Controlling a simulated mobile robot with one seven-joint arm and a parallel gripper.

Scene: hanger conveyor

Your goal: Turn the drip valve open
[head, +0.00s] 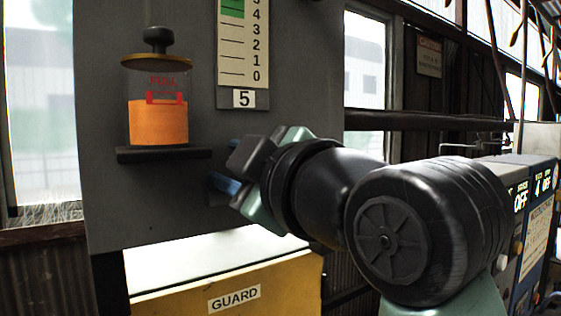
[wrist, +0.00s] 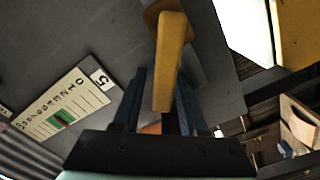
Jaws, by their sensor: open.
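The drip valve shows in the wrist view as a yellow lever handle (wrist: 171,62) on the grey panel. It lies between the two blue fingers of my gripper (wrist: 160,78), which are apart on either side of it. Whether either finger touches the lever I cannot tell. In the head view my gripper (head: 226,184) is up against the front of the panel, right of and below the oil jar (head: 158,122). The valve is hidden there behind my gripper and wrist. The jar holds orange liquid and has a brass lid with a black knob.
A scale plate (head: 243,50) with a green bar and a "5" label is above my gripper. The jar stands on a dark shelf (head: 165,154). A yellow guard (head: 225,285) is below. A control box (head: 535,220) with "OFF" displays is at right.

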